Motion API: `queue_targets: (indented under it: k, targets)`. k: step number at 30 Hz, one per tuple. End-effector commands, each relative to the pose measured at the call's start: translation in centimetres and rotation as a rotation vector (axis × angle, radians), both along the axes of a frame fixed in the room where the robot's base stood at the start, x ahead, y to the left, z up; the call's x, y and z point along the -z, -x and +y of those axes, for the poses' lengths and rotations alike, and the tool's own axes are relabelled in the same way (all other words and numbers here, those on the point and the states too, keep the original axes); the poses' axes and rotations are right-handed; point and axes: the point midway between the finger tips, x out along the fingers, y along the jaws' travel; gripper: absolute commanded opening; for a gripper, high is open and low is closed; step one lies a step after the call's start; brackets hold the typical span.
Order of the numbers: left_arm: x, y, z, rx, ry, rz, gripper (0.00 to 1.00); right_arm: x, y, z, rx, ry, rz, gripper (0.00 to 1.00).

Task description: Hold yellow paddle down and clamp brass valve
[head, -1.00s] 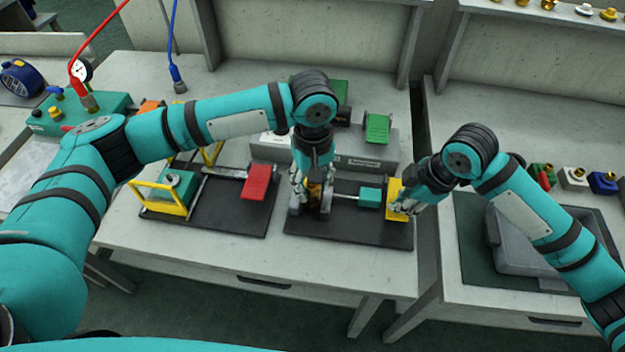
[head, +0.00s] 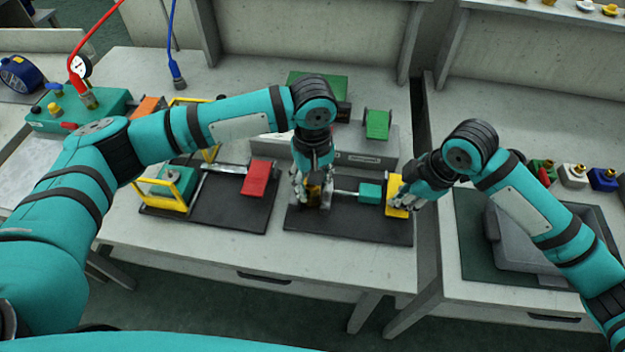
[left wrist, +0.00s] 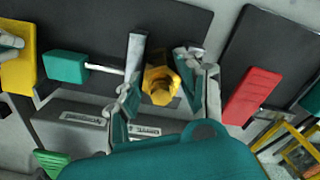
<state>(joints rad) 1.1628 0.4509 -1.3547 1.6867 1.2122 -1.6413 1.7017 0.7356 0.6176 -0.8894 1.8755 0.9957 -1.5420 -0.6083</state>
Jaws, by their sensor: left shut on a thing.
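The brass valve (left wrist: 158,84) stands on the right-hand black base plate (head: 345,225), and it shows only partly in the head view. My left gripper (head: 313,200) points down over it and is shut on the valve, with one finger on each side in the left wrist view. A grey metal upright (left wrist: 134,58) stands beside the valve. The yellow paddle (head: 393,186) is at the right end of this plate. My right gripper (head: 398,206) is at the paddle, its fingers against or just over it. Its finger gap and contact are unclear.
A teal block (head: 369,193) on a rod lies between valve and paddle. A second plate with a red paddle (head: 256,179) and yellow frame stands to the left. A grey box (head: 375,150) with a green paddle (head: 377,124) is behind. The table front is clear.

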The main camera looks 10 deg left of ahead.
Motion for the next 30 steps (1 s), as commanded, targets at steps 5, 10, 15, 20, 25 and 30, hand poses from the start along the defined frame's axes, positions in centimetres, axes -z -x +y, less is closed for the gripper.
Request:
queue_targets:
  k: [5, 10, 15, 20, 25, 30]
  targets:
    - [0.07, -0.03, -0.03, 0.000, 0.000, -0.001, 0.00, 0.13, 0.03, -0.05, 0.001, 0.002, 0.002, 0.00]
    - [0.05, -0.04, -0.03, 0.000, 0.001, -0.002, 0.46, 0.13, 0.03, -0.05, 0.001, 0.002, 0.002, 0.00]
    - [0.07, -0.03, -0.03, 0.000, 0.000, -0.001, 0.64, 0.13, 0.03, -0.05, 0.001, 0.002, 0.002, 0.00]
    - [0.09, -0.01, -0.03, 0.000, 0.001, 0.000, 0.64, 0.13, 0.03, -0.05, 0.001, 0.002, 0.002, 0.00]
    - [0.16, 0.01, 0.00, 0.000, 0.000, 0.000, 0.80, 0.16, 0.04, -0.05, 0.001, 0.002, 0.002, 0.00]
    - [0.13, 0.00, 0.00, 0.000, 0.000, 0.000, 0.80, 0.15, 0.04, -0.05, 0.001, 0.002, 0.002, 0.00]
